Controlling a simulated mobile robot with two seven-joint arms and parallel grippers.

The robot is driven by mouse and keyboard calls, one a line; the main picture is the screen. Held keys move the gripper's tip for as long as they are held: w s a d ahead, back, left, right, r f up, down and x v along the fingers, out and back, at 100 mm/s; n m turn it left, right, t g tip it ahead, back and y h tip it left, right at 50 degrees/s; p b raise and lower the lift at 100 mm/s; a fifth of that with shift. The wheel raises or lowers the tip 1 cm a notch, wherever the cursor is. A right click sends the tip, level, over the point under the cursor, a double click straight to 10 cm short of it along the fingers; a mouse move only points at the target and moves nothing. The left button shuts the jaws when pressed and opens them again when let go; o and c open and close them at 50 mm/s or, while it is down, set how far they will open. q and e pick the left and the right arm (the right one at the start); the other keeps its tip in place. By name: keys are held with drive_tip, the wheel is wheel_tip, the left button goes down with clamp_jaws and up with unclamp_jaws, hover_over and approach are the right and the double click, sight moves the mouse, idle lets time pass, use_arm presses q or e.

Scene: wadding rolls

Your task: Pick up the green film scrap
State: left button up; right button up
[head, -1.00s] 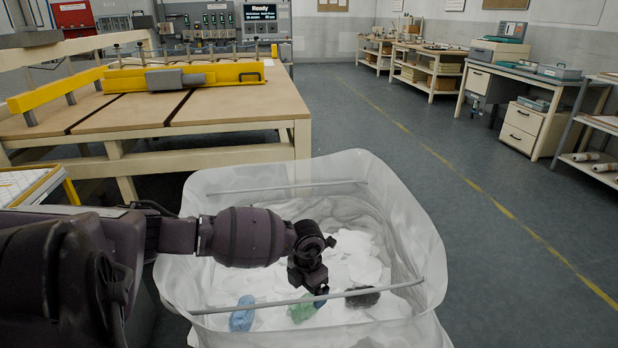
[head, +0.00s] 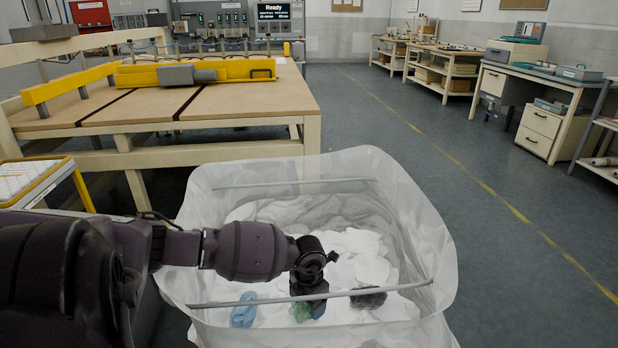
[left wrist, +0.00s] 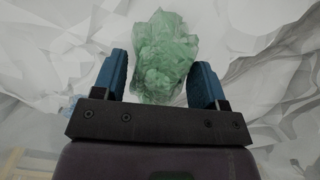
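The green film scrap (head: 301,311) lies crumpled on white material in the lined bin, partly hidden by my left gripper (head: 311,300). In the left wrist view the green film scrap (left wrist: 163,55) extends between and beyond the two blue fingers of my left gripper (left wrist: 160,78). The fingers are apart, with gaps visible on both sides of the scrap. The arm reaches into the bin from the left. My right gripper is in neither view.
The translucent bin liner (head: 425,235) stands open, with a grey bar (head: 380,290) across its near side and another at the far side. A blue scrap (head: 243,311) lies left of the green one and a dark scrap (head: 369,298) right. A wooden-topped table (head: 240,98) stands behind.

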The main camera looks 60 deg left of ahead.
use_arm(q)
drive_tip(key=c, duration=0.5)
